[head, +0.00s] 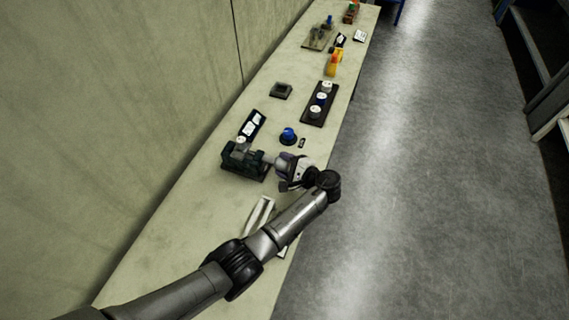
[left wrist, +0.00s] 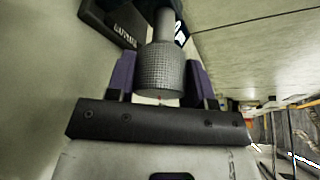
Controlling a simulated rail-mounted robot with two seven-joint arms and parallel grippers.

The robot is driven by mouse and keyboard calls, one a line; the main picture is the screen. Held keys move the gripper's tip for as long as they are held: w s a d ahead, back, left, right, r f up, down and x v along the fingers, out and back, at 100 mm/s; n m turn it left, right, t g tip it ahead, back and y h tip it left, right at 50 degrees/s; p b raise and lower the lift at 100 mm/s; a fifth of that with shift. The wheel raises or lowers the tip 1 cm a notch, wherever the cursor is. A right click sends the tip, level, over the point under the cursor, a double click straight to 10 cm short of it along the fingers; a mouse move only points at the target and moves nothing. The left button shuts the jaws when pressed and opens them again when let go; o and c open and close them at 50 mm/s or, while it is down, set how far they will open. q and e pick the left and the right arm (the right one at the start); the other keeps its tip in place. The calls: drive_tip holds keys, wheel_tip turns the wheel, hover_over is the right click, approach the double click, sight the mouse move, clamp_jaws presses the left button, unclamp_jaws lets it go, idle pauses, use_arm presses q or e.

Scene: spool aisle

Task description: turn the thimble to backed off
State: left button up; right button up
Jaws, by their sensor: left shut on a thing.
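The thimble (left wrist: 161,68) is a grey knurled barrel with a smooth narrower sleeve beyond it, in the middle of the left wrist view. It belongs to a dark green device (head: 243,160) on the bench, and its sleeve (head: 268,158) points right toward my gripper in the head view. My left gripper (left wrist: 160,80) has its two purple fingers on either side of the thimble and is shut on it. In the head view my left gripper (head: 284,168) hides most of the knurled part. No reading on the thimble is legible. My right gripper is not seen.
A blue knob (head: 288,136) stands just behind my gripper. A black panel with round knobs (head: 319,104), a black-and-white plate (head: 251,125) and a yellow item (head: 334,62) are farther along the bench (head: 200,200). A wall runs along the left; open floor lies right.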

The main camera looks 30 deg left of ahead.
use_arm(q)
drive_tip(key=shift+r, duration=0.1)
drive_tip(key=o, duration=0.9)
drive_tip(key=shift+o, duration=0.2)
drive_tip(key=v, duration=1.3)
drive_tip(key=shift+s+d, duration=0.15)
drive_tip(key=shift+d, duration=0.2)
